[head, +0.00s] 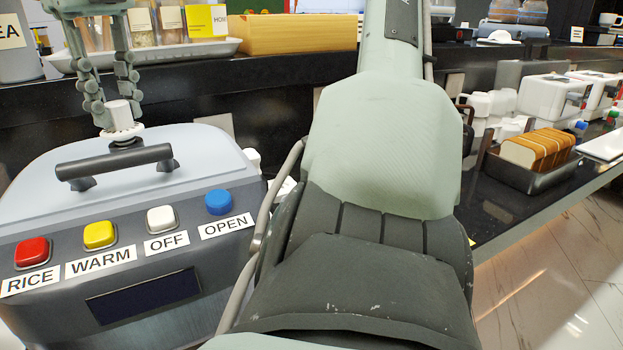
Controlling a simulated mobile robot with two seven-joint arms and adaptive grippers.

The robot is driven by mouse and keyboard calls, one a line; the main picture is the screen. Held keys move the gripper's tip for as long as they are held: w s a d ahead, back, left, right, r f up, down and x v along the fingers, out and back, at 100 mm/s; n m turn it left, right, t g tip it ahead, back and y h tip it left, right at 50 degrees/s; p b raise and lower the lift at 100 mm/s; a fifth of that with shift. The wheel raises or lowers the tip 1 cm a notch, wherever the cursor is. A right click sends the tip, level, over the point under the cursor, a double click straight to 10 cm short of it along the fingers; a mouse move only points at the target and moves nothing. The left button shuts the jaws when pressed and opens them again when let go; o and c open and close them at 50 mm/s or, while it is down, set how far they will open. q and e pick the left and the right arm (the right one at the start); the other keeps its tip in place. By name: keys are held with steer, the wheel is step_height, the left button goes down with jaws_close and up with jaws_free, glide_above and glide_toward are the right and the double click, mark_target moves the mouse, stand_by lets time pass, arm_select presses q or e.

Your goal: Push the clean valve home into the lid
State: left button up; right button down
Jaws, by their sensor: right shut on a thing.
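A grey rice cooker (135,260) stands at the left with its lid (215,155) down. A black bar handle (115,160) crosses the lid. The white valve (123,120), a short cylinder with a wider flange, stands about upright at the back of the lid, just behind the handle. A dark ring shows directly under its flange; I cannot tell how deep the valve sits in it. My right gripper (115,106) reaches down from the top left, its jointed fingers shut on the valve. My left gripper is out of view.
My own large arm link fills the middle and hides the counter behind it. A white tray (215,48) with jars and a wooden box (290,34) stand on the back shelf. A bread tin (520,175) is on the right counter.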

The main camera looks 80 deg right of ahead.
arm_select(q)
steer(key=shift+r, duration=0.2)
arm_select(e)
steer(key=shift+f, duration=0.2)
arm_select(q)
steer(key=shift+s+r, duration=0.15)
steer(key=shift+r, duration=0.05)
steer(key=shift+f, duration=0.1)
arm_select(e)
steer(key=shift+f, duration=0.15)
arm_select(q)
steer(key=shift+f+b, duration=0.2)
steer(key=shift+b, duration=0.1)
arm_select(e)
steer(key=shift+f, duration=0.3)
steer(key=c, duration=1.6)
jaws_free()
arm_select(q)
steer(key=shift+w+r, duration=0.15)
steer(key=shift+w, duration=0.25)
arm_select(e)
steer(key=o, duration=0.4)
steer(key=shift+c, duration=1.3)
